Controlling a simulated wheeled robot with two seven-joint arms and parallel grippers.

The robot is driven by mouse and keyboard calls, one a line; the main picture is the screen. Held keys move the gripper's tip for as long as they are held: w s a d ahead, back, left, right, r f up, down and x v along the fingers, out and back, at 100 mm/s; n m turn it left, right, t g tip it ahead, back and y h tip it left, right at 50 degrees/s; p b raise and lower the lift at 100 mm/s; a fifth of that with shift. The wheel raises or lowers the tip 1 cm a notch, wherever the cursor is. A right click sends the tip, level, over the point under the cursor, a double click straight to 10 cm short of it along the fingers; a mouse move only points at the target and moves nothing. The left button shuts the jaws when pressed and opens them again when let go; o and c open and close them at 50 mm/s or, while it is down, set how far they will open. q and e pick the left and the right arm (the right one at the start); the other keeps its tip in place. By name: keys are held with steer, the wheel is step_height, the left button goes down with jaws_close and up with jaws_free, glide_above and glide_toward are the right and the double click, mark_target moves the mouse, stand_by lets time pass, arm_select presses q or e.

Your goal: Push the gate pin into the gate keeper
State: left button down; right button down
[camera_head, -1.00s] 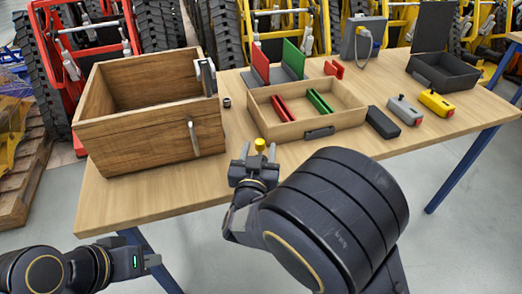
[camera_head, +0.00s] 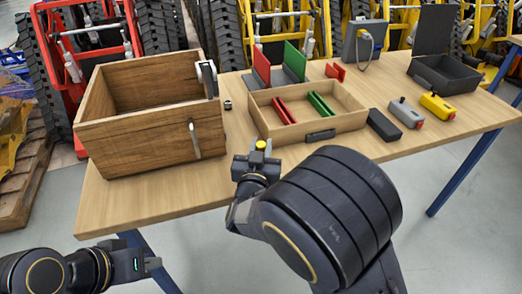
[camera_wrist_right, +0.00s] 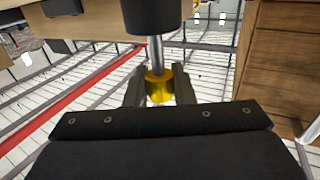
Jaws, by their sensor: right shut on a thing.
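The gate pin has a yellow part (camera_head: 261,145) that shows at the tip of my right gripper (camera_head: 256,160). In the right wrist view its yellow collar (camera_wrist_right: 159,88) sits between the two fingers, with a metal shaft running to a dark cylinder (camera_wrist_right: 150,14). A grey bracket (camera_head: 208,80) on the wooden crate's right wall may be the gate keeper; I cannot tell for sure. My left gripper (camera_head: 152,264) is low at the left, apart from everything, its fingers unclear.
The open wooden crate (camera_head: 145,150) with a metal handle stands on the table's left. A small dark ring (camera_head: 228,104) lies beside it. A shallow wooden tray (camera_head: 262,122) holds red and green pieces. A dark block (camera_head: 384,125) and other devices lie right. The table front is clear.

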step_height(320, 180, up, 4)
steer(key=shift+s+f+p, duration=0.1)
steer(key=shift+p, duration=0.5)
steer(key=s+d+r+p, duration=0.2)
steer(key=s+r+p, duration=0.1)
steer(key=s+r, duration=0.6)
steer(key=shift+s+d+p, duration=0.3)
steer(key=shift+s+p, duration=0.1)
steer(key=shift+s, duration=1.9)
steer(key=shift+r, duration=0.1)
